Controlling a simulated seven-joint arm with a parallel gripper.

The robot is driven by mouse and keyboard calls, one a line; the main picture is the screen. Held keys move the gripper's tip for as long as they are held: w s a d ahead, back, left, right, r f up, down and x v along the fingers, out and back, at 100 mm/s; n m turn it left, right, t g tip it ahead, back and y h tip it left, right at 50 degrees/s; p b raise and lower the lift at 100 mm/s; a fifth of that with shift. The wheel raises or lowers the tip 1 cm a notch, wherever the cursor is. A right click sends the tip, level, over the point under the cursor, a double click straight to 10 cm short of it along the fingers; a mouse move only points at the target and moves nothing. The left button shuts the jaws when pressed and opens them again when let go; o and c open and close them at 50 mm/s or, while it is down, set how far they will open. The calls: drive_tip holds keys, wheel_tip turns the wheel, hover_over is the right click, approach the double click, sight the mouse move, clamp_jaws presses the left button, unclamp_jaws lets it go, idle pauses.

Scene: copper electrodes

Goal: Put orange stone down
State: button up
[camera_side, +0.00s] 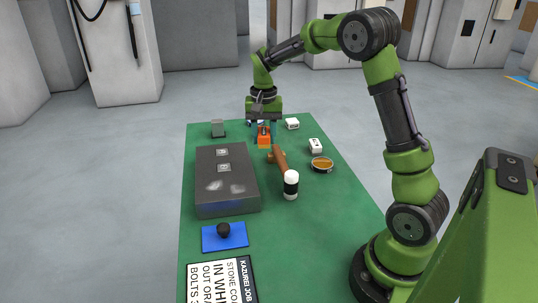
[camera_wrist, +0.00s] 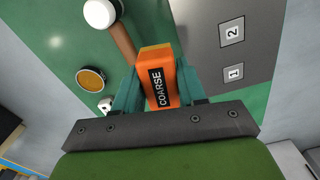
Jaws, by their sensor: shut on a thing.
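The orange stone (camera_wrist: 157,62) is a block with a black label reading COARSE. My gripper (camera_wrist: 157,88) is shut on it, with one teal finger on each side, in the wrist view. In the side view my gripper (camera_side: 263,122) points down at the far end of the green table, and the orange stone (camera_side: 264,141) shows below it. I cannot tell whether the stone's underside touches the table. The large dark grey block (camera_side: 225,185), with plates marked 1 and 2, lies close by; it also shows in the wrist view (camera_wrist: 215,65).
A mallet with brown handle (camera_side: 278,157) and white head (camera_side: 291,180) lies near the stone. A round amber dish (camera_side: 321,164), white boxes (camera_side: 315,146) (camera_side: 292,124) and a small grey block (camera_side: 217,128) stand around. A blue mat (camera_side: 211,239) and a sign (camera_side: 222,282) are nearer. The table's right front is clear.

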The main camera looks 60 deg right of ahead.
drive_tip(key=s+d+f, duration=0.3)
drive_tip(key=s+d, duration=0.6)
drive_tip(key=s, duration=0.2)
drive_tip(key=n, duration=0.2)
hover_over(330, 186)
wheel_tip(330, 186, down, 4)
drive_tip(key=shift+f, duration=3.55)
drive_tip(key=shift+f, duration=0.25)
